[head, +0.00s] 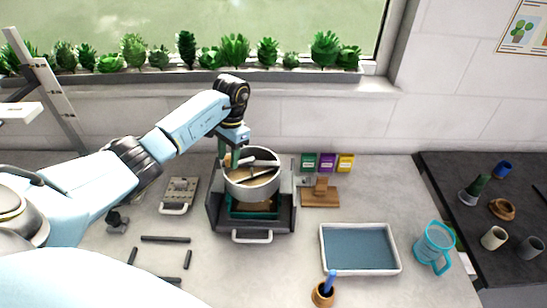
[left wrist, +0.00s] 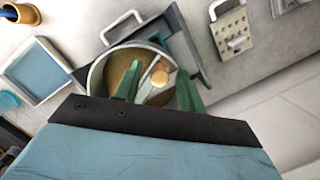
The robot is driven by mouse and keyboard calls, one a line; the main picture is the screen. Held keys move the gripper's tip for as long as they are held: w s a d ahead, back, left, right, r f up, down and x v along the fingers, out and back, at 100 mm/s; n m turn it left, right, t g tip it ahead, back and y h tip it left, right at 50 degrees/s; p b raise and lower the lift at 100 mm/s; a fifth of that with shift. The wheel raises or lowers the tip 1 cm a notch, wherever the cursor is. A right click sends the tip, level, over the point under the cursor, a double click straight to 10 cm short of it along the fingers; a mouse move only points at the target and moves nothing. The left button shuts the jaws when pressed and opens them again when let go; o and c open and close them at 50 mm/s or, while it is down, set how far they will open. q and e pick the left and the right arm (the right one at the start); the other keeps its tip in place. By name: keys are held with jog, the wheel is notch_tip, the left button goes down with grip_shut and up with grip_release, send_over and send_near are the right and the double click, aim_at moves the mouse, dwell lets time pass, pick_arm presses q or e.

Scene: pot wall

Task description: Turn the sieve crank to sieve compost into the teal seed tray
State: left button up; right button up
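The sieve (head: 265,190) is a round metal pan in a dark grey stand (head: 283,220) on the counter. Brown compost (left wrist: 119,70) lies in it in the left wrist view. The crank's round wooden knob (left wrist: 160,74) shows above the pan there. The teal seed tray (head: 240,213) sits under the sieve inside the stand, mostly hidden, with some brown matter showing. My left gripper (left wrist: 158,72) is over the sieve, its green fingers apart on either side of the knob, with visible gaps. In the head view its tips are partly hidden at the pan's rim. My right gripper is not in view.
A white tray with a blue bottom (head: 360,250) and a teal watering jug (head: 434,246) stand right of the sieve. A wooden block (head: 320,195) and seed packets (head: 327,162) are behind. A metal grater-like plate (head: 180,191) lies left. Dark bars (head: 165,239) lie in front left.

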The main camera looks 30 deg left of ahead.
pick_arm(q)
jog(key=shift+r, duration=2.5)
jog(key=shift+c, duration=0.4)
